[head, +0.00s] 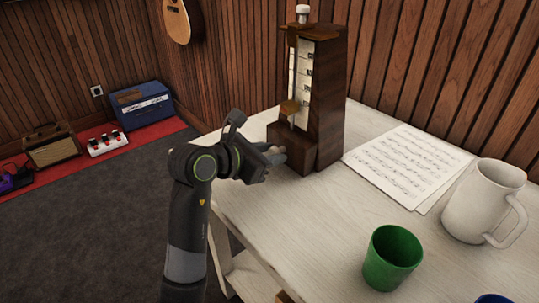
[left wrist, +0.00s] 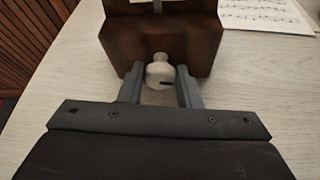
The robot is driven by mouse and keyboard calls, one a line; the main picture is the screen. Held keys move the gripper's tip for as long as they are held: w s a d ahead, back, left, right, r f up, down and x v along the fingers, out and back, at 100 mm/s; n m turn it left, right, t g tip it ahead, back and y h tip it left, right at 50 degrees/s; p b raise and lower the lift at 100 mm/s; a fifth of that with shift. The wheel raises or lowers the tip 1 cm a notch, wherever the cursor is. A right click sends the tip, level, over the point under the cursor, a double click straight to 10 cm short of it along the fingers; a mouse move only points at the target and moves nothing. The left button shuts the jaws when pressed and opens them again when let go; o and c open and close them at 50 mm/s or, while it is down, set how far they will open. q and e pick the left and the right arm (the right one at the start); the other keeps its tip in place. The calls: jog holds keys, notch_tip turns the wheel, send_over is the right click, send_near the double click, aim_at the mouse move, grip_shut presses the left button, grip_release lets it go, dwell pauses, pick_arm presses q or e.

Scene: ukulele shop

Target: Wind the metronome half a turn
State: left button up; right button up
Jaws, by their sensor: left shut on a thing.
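The metronome (head: 327,100) is a tall dark wooden case standing upright on the pale table, with a scale plate and a pendulum weight (head: 290,107) on its front. In the left wrist view its lower case (left wrist: 165,38) is straight ahead, with a pale rounded winding knob (left wrist: 159,72) sticking out of it. My left gripper (head: 279,154) is at the base of the metronome. In the left wrist view its fingers (left wrist: 160,84) are on either side of the knob, shut on it. In the head view the knob is hidden by the gripper. My right gripper is out of view.
Sheet music (head: 408,165) lies right of the metronome on the table (head: 300,235). A white mug (head: 478,200) and a green cup (head: 392,257) stand nearer on the right, with part of a blue item (head: 492,299) at the bottom edge. The table's left edge is close to my left arm.

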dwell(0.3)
pick_arm(q)
jog(key=o, duration=0.9)
jog(key=shift+o, duration=0.2)
jog(key=shift+s+a+r, duration=0.1)
jog(key=shift+s+a, duration=0.05)
jog(key=shift+a, duration=0.05)
jog(key=p+v, duration=0.2)
jog(key=v, duration=1.5)
jog(key=shift+p, duration=0.4)
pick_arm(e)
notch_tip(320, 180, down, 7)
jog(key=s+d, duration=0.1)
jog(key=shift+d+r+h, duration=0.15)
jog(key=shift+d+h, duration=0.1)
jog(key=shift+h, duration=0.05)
pick_arm(q)
jog(key=shift+d, duration=0.1)
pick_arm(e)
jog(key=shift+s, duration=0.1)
